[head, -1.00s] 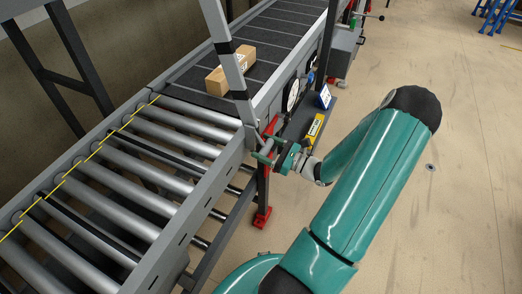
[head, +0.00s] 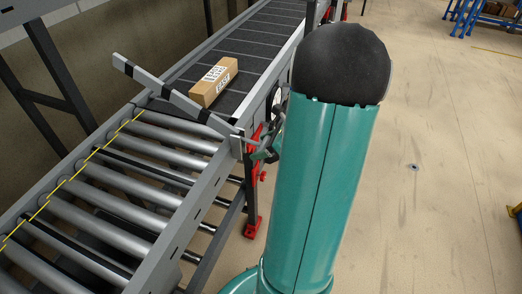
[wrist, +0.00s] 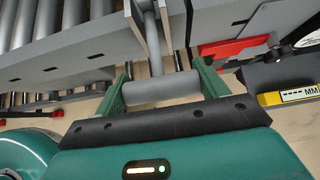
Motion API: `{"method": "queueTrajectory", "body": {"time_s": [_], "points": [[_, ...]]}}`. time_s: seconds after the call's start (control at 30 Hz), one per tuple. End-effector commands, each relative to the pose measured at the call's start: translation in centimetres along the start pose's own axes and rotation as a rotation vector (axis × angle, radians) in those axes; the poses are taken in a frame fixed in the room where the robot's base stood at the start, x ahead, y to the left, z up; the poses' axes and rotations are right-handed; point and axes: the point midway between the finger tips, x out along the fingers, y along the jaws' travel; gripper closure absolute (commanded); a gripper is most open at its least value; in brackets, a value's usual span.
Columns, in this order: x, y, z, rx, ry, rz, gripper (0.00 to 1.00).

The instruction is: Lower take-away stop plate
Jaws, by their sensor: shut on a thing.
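The stop plate is a grey bar with black bands (head: 172,92), hinged at the conveyor's near side rail. It slants up to the left over the belt end, its free tip raised above the far side. My gripper (wrist: 161,88) is shut on a grey cylindrical handle (wrist: 158,87) in the wrist view, with one green finger at each end of it. A rod runs from the handle up toward the conveyor frame. In the head view the gripper (head: 262,152) is partly hidden behind my arm, beside the rail at the bar's hinge.
A cardboard box (head: 213,82) sits on the dark belt just behind the bar. Silver rollers (head: 120,190) lie on the near side of it. A red bracket (wrist: 232,46) is close to the gripper at right. Open floor (head: 430,220) lies to the right.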

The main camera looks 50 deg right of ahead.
Motion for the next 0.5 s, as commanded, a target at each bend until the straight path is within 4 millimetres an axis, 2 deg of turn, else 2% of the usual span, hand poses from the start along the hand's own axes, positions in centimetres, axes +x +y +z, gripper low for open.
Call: {"method": "queueTrajectory", "body": {"time_s": [0.23, 0.5], "points": [[-1.3, 0.0, 1.7, -0.009, 0.211, -0.004, 0.68], [-2.0, 0.0, 2.9, -0.002, 0.198, -0.004, 0.68]]}}
